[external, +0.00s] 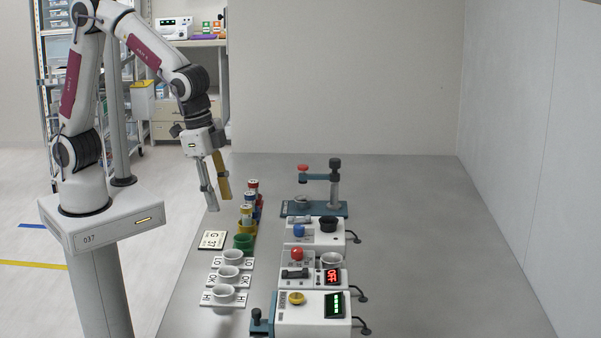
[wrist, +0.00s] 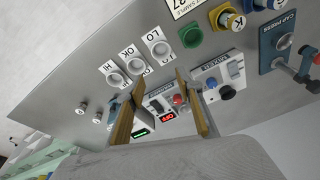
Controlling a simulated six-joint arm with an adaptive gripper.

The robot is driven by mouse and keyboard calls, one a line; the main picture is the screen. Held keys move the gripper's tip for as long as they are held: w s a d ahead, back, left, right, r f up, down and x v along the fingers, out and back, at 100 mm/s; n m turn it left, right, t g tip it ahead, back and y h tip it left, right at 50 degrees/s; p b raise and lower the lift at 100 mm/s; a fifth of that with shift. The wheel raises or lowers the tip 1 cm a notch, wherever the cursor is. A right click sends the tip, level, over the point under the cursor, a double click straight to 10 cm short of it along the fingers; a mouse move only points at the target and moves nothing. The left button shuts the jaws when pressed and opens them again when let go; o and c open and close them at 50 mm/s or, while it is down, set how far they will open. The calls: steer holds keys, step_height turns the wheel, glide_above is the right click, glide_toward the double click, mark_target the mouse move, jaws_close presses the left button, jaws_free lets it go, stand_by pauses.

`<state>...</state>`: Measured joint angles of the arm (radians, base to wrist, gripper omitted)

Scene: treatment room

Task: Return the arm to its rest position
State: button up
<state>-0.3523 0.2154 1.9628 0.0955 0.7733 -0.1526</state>
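My arm stands on its pedestal at the left in the external view, bent over at the elbow. My gripper (external: 216,203) hangs down over the left edge of the table, above and left of the vials. In the wrist view my gripper (wrist: 160,82) shows two fingers well apart with nothing held between them. The bench devices seen between the fingers lie farther below. No marked rest position shows in either view.
Capped vials (external: 250,198), a green holder (external: 244,242) and white cups on LO, OK and HI plates (external: 228,274) stand on the grey table (external: 400,215). A cap press (external: 318,209) and several button devices (external: 312,307) stand to their right. The table's right side is clear.

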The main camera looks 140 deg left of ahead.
steer(key=s+d+r+m+t, duration=0.1)
steer(key=s+d+r, duration=0.2)
steer(key=s+d, duration=0.3)
steer(key=s+d+r+m+t+h, duration=0.1)
steer(key=s+d+r+m, duration=0.1)
steer(key=s+d, duration=0.4)
steer(key=s+d+r+m+t, duration=0.1)
steer(key=s+d+r+m, duration=0.1)
steer(key=s+d+r, duration=0.3)
steer(key=s+d, duration=0.1)
steer(key=s, duration=0.3)
steer(key=shift+t+h, duration=0.3)
steer(key=shift+t, duration=0.1)
steer(key=shift+s+r, duration=0.1)
stand_by(2.5)
